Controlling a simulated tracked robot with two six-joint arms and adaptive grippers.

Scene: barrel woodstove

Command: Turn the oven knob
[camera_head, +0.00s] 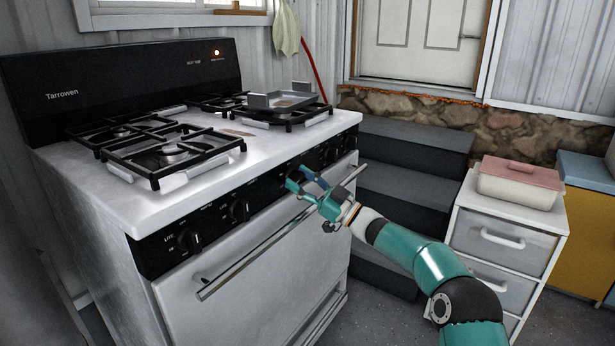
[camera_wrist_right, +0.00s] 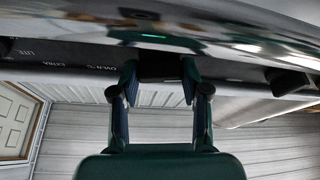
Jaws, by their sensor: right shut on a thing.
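The stove (camera_head: 190,220) is white with a black front panel and a row of black knobs. My right gripper (camera_head: 301,179) reaches the panel near its middle, with its fingers around one knob. In the right wrist view, my right gripper (camera_wrist_right: 155,82) is closed on a dark knob (camera_wrist_right: 160,66) between its fingertips. Blurred, inverted lettering beside it seems to read OVEN °C. The fingers hide the knob's marking, so its angle cannot be told. Other knobs (camera_head: 239,210) stand free to its left and right. My left gripper is not in view.
The oven door's handle bar (camera_head: 245,261) runs just below the panel, close under my right gripper. Dark steps (camera_head: 400,190) and white drawers (camera_head: 500,240) stand to the right.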

